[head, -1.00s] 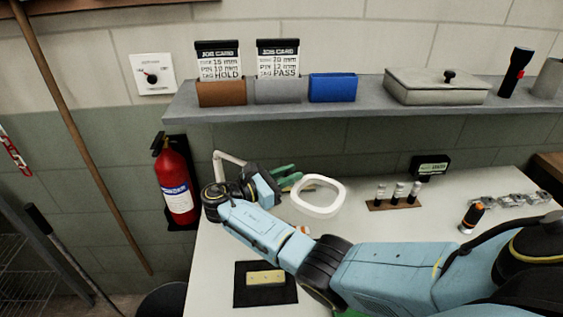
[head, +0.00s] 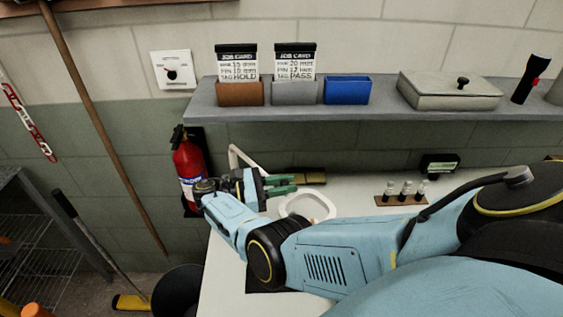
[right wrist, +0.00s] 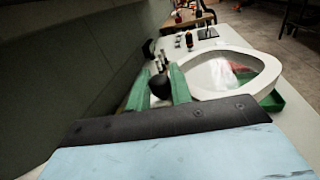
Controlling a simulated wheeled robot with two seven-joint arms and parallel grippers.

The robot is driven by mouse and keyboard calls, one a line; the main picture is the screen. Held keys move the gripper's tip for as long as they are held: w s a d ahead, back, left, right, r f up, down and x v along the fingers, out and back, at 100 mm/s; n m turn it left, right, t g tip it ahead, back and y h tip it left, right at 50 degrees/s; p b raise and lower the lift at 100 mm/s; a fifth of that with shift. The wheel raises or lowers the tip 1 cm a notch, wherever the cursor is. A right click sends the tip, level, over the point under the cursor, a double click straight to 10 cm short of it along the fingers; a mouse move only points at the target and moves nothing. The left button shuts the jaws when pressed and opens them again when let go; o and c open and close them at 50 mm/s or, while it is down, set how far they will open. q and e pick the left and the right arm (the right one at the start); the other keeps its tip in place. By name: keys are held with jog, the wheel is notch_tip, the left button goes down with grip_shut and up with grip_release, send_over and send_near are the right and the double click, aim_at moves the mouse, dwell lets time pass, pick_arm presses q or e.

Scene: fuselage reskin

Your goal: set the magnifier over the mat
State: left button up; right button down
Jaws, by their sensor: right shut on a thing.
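The magnifier is a white ring lens (head: 307,207) on a pale bent arm (head: 240,158) by the wall at the table's left end. My right gripper (head: 283,185) has green fingers and is beside the ring's left side. In the right wrist view the fingers (right wrist: 156,88) are shut on a black knob (right wrist: 161,87), with the ring (right wrist: 258,62) close on the right. The knob's join to the ring is not clear. The mat cannot be made out in the head view, where my right arm covers the front of the table. My left gripper is not in view.
A shelf (head: 380,98) with job cards and a lidded box (head: 449,91) overhangs the table's back. A rack of vials (head: 402,198) stands right of the ring. A fire extinguisher (head: 188,165) hangs at the left. A green tray (right wrist: 272,101) shows below the ring.

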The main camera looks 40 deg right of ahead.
jog(key=shift+a, duration=0.1)
dwell(0.3)
jog(key=c, duration=1.3)
grip_release()
